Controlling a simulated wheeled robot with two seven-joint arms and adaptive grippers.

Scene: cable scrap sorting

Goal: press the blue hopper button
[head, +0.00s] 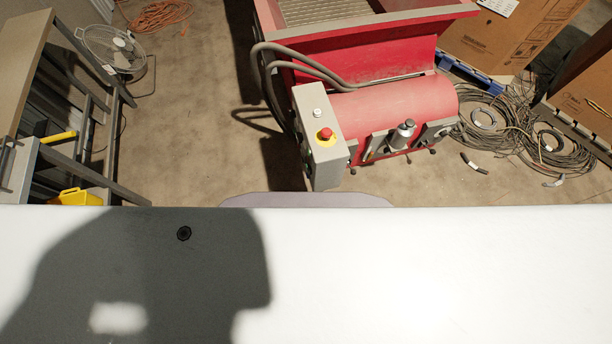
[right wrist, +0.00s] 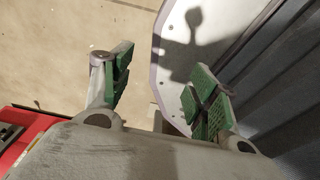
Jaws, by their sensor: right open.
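The red machine (head: 390,110) stands ahead in the head view with a grey control box (head: 318,158) at its left end. The box carries a red mushroom button on a yellow base (head: 326,137) and a small pale button (head: 317,113). I cannot make out a blue button in either view. My right gripper (right wrist: 160,88) shows in the right wrist view, its green-padded fingers wide apart with nothing between them. Its position relative to the control box cannot be told. My left gripper is in neither view.
Grey hoses (head: 300,62) loop over the machine's left side. A bench frame (head: 75,110) and a fan (head: 115,48) stand at left. Cable coils (head: 535,135) and cardboard boxes (head: 500,40) lie at right. The floor (head: 200,110) between bench and machine is mostly clear.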

